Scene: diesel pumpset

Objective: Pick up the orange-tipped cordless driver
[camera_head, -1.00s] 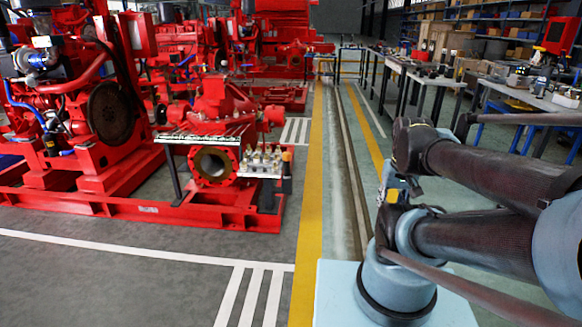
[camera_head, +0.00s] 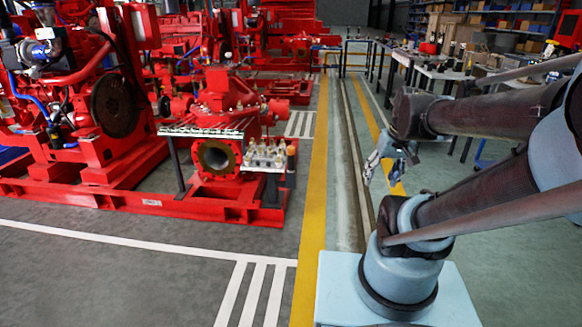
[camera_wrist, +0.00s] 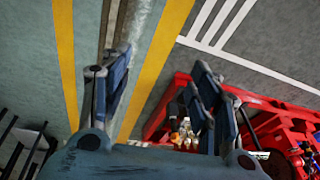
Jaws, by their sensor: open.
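A small dark upright item with an orange top (camera_head: 291,153) stands at the right end of a small white rack beside the near red pump. It may be the cordless driver, but it is too small to tell. My gripper (camera_head: 379,170) is open and empty, in the air over the floor to the right of the rack and well apart from it.
The rack (camera_head: 262,168) holds several small bottle-like items. The red pump (camera_head: 222,115) and its red base frame (camera_head: 130,202) are close to it. Yellow floor lines and a rail run between my arm and the pump. Workbenches (camera_head: 440,73) stand at the back right.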

